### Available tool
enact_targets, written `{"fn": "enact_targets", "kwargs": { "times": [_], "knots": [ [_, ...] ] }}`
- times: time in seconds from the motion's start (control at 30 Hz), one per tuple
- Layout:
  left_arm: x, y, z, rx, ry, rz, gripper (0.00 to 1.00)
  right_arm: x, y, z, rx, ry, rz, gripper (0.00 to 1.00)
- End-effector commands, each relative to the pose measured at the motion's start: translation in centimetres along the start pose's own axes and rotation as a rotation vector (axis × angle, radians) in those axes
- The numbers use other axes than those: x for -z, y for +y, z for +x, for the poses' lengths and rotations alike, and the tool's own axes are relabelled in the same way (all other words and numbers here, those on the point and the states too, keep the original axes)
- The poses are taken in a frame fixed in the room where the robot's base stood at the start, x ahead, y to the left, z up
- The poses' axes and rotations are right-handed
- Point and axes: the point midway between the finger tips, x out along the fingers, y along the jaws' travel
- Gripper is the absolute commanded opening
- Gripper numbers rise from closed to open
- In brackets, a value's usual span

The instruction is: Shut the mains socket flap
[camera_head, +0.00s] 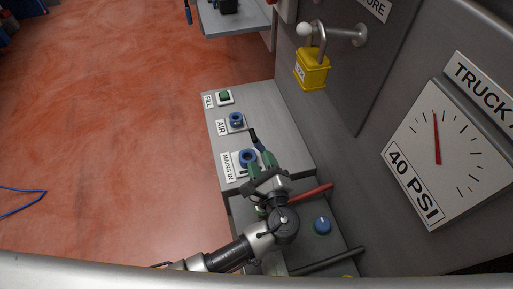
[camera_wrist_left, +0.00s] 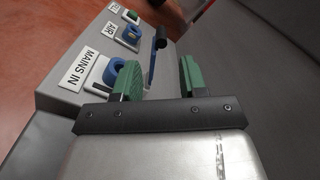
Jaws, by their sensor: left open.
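The blue mains socket (camera_head: 248,157) sits on the grey panel by the MAINS IN label (camera_head: 228,167). It also shows in the left wrist view (camera_wrist_left: 113,72). Its flap seems to be the thin blue plate with a black end (camera_wrist_left: 154,62), standing up and open at the socket's right side; the black end (camera_head: 253,135) also shows in the head view. My left gripper (camera_head: 261,164) is open, with its green fingers over the panel close to the socket. In the wrist view the flap appears between the fingertips (camera_wrist_left: 160,77); I cannot tell whether they touch. My right gripper is not in view.
An AIR socket (camera_head: 236,120) and a green FILL button (camera_head: 224,97) lie farther along the panel. A red bar (camera_head: 311,192) and a blue knob (camera_head: 322,226) are near my left wrist. A yellow padlock (camera_head: 312,70) hangs on the wall beside the gauge (camera_head: 440,150).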

Motion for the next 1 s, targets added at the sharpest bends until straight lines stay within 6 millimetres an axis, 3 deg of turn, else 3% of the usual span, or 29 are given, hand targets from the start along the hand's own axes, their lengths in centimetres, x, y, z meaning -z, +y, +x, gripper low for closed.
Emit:
{"fn": "enact_targets", "kwargs": {
  "times": [0.2,0.47,0.63,0.77,0.9,1.0],
  "knots": [
    [0.0,0.0,-2.1,0.000,0.000,-0.002,0.42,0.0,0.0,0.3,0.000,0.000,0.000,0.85],
    [0.0,-0.1,-2.3,0.000,0.000,-0.001,0.42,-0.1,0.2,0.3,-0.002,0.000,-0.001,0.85],
    [-0.3,0.9,-2.2,-0.055,0.019,-0.052,0.19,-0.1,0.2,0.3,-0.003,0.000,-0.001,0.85],
    [-1.4,5.0,-2.1,-0.280,0.077,-0.263,0.00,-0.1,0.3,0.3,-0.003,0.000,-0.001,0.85],
    [-3.6,11.6,-3.4,-0.651,0.113,-0.635,0.00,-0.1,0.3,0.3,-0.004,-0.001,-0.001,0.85],
    [-5.3,15.3,-5.0,-0.881,0.097,-0.885,0.00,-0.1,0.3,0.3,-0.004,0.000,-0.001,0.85]
  ]
}}
